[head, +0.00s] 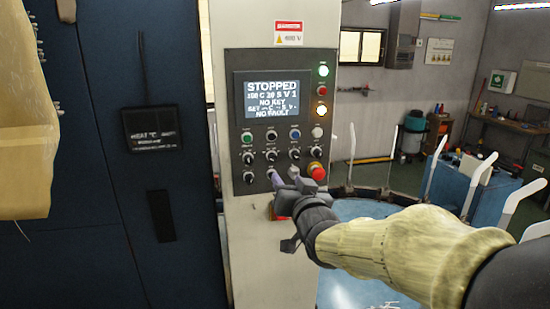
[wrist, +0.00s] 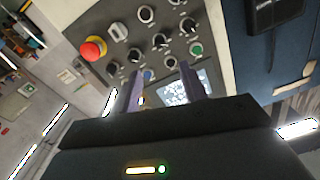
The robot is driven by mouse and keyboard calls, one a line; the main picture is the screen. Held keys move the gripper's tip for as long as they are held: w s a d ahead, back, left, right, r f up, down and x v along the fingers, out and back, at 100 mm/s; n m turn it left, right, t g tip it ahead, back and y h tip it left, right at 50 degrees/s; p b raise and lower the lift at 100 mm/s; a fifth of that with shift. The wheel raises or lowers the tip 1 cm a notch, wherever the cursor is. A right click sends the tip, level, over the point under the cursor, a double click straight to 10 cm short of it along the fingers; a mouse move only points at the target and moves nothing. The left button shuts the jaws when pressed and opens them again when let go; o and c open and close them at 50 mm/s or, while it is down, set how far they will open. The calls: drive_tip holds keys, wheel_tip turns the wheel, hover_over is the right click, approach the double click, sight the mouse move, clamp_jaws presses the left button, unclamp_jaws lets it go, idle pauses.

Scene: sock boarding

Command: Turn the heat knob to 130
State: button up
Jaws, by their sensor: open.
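The control panel (head: 302,77) stands in the middle of the head view, with several small black knobs in its lower half. Their labels are too small to read, so I cannot tell which is the heat knob. The display (head: 272,98) reads "STOPPED", with a line like "150 C 20 S V 1", "NO KEY" and "NO FAULT". My gripper (head: 283,179) is open in front of the lowest knob row. In the wrist view my gripper (wrist: 160,85) has its two fingers apart, with nothing held between them. Contact with a knob cannot be told.
A red mushroom button (head: 316,170) sits right of the lower knobs, close to my gripper; it shows in the wrist view (wrist: 93,48). A dark placard (head: 152,128) headed "HEAT °C" is on the dark cabinet at left. A blue cart (head: 465,190) stands at right.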

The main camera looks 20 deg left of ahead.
sight(274, 161)
drive_tip(key=p+x, duration=0.5)
drive_tip(key=x, duration=0.5)
drive_tip(key=shift+w+a+r, duration=0.1)
drive_tip(key=shift+w+a, duration=0.1)
drive_tip(key=shift+w, duration=0.05)
drive_tip(key=shift+w+a, duration=0.35)
drive_tip(key=shift+w, duration=0.1)
clamp_jaws()
